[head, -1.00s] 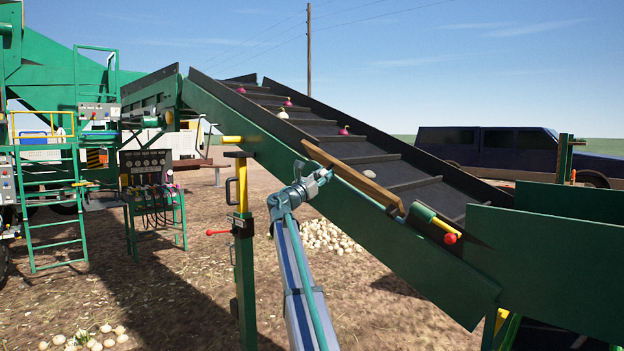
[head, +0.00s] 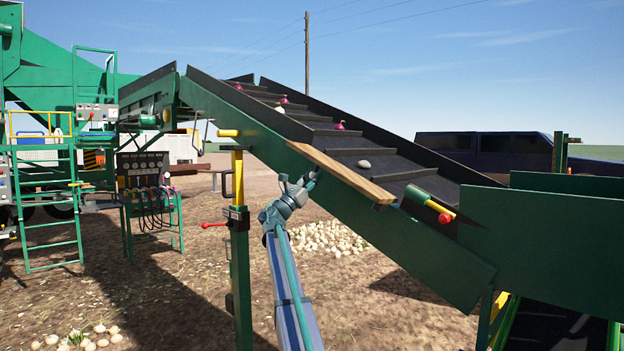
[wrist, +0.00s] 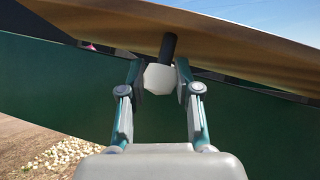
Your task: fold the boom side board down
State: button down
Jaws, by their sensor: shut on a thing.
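The boom side board (head: 340,174) is a long wooden plank along the near upper edge of the sloping green boom. It leans outward, with its pale broad face showing in the head view. In the wrist view the board (wrist: 215,32) crosses the top, seen from below. A dark stem (wrist: 169,47) under it ends in a pale block-shaped knob (wrist: 159,79). My gripper (head: 309,181) is below the board's near edge. In the wrist view my gripper (wrist: 159,72) has its fingers on both sides of the knob, shut on it. The board's hinge is hidden.
The dark conveyor belt (head: 395,172) carries several onions behind the board. A green post with a yellow top (head: 239,220) stands left of my arm. Onions lie on the ground (head: 325,238).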

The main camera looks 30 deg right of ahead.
jog(key=shift+w+f, duration=0.25)
jog(key=shift+f, duration=0.1)
jog(key=c, duration=0.8)
grip_release()
jog(key=shift+w+d+f, duration=0.1)
jog(key=shift+w, duration=0.05)
jog(key=shift+s, duration=0.2)
jog(key=v, duration=1.2)
jog(key=shift+w, duration=0.1)
